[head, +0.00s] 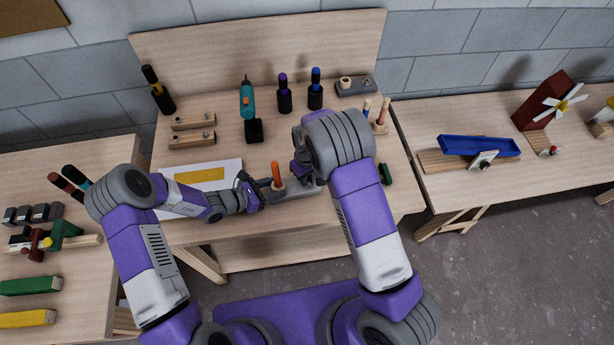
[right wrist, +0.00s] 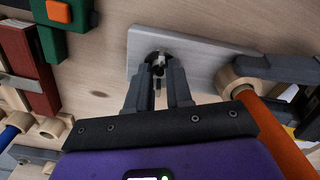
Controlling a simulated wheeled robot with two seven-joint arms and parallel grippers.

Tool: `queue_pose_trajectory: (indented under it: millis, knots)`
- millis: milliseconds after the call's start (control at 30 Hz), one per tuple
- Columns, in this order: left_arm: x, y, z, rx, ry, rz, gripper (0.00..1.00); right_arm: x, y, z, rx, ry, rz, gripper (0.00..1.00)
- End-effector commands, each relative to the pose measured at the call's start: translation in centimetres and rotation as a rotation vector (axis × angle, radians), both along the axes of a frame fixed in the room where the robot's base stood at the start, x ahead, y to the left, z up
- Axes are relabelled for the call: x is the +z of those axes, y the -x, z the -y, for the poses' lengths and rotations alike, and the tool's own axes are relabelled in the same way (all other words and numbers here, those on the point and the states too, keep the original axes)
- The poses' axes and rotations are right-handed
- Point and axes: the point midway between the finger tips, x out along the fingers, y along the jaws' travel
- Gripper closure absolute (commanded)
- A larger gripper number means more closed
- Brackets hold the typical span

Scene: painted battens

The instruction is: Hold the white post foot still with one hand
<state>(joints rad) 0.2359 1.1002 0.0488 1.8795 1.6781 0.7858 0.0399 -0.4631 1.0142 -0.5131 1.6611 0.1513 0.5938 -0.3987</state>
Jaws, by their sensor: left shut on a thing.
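The post foot is a pale, wood-toned ring (right wrist: 240,76) at the bottom of an orange post (head: 277,172). It stands on a grey plate (head: 302,193) on the middle bench, and the post also shows in the right wrist view (right wrist: 278,132). My left gripper (head: 258,187) is shut on the foot from the left side. My right gripper (right wrist: 158,78) points down at the grey plate beside the foot, fingers apart. A small metal piece (right wrist: 159,61) and a dark hole show between its fingers. In the head view my right arm hides most of that gripper.
A teal drill (head: 246,100), black-based bottles (head: 284,97) and wooden blocks (head: 192,130) stand at the back. A sheet with a yellow strip (head: 200,175) lies left of the plate. A green and black part (head: 385,173) lies to the right. The bench's front right is clear.

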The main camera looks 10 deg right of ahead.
Motion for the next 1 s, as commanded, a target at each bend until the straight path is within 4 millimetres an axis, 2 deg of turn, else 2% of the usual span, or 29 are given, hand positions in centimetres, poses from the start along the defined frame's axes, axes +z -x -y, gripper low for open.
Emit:
queue_pose_trajectory:
  millis: [167, 400, 667, 700, 800, 867, 1000]
  knots:
    - [0.03, -0.03, 0.02, 0.000, 0.001, 0.000, 0.91, 0.03, 0.02, -0.05, -0.006, -0.001, 0.000, 1.00]
    - [0.03, -0.03, 0.02, 0.001, 0.001, 0.001, 0.91, 0.03, 0.03, -0.07, -0.114, -0.001, -0.002, 1.00]
    - [0.03, -0.04, 0.02, 0.001, 0.001, 0.001, 0.91, 0.03, 0.05, -0.10, -0.121, -0.002, -0.002, 1.00]
    - [0.03, -0.04, 0.02, 0.001, 0.001, 0.001, 0.91, 0.03, 0.05, -0.10, -0.121, -0.002, -0.002, 0.77]
    - [0.03, -0.04, 0.02, 0.001, 0.001, 0.001, 0.91, 0.03, 0.04, -0.09, -0.121, -0.002, -0.002, 0.62]
    - [0.03, -0.04, 0.02, 0.001, 0.001, 0.001, 0.91, 0.03, 0.05, -0.08, -0.120, -0.002, -0.002, 0.54]
    - [0.03, -0.03, 0.02, 0.000, 0.001, 0.000, 0.91, 0.02, 0.03, -0.05, -0.120, -0.001, -0.001, 0.54]
